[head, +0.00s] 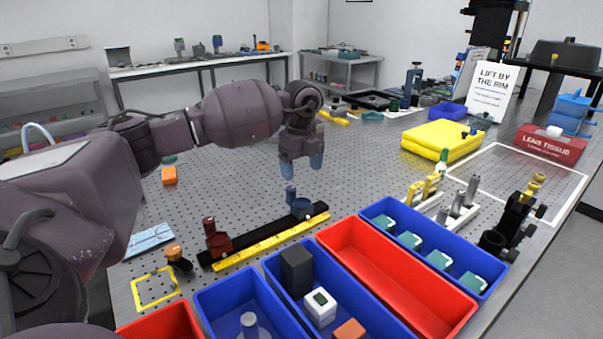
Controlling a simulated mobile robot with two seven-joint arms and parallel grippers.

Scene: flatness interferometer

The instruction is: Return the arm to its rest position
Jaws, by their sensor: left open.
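My left arm comes in from the left and reaches over the perforated metal table. Its left gripper (302,161) points down above the table, with pale blue fingertips apart. It is open and nothing shows between the fingers. It hangs above and behind a blue mount (300,205) on the right end of a black rail (262,239), clear of it. A dark red mount (215,237) stands on the rail's left part. My right gripper is not in the head view.
Blue and red bins (396,276) line the front edge, some holding small blocks. A yellow case (442,139), a red lens tissue box (550,145) and a white sign (491,91) stand right. A yellow-outlined square (155,288) lies front left. The table's middle is mostly clear.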

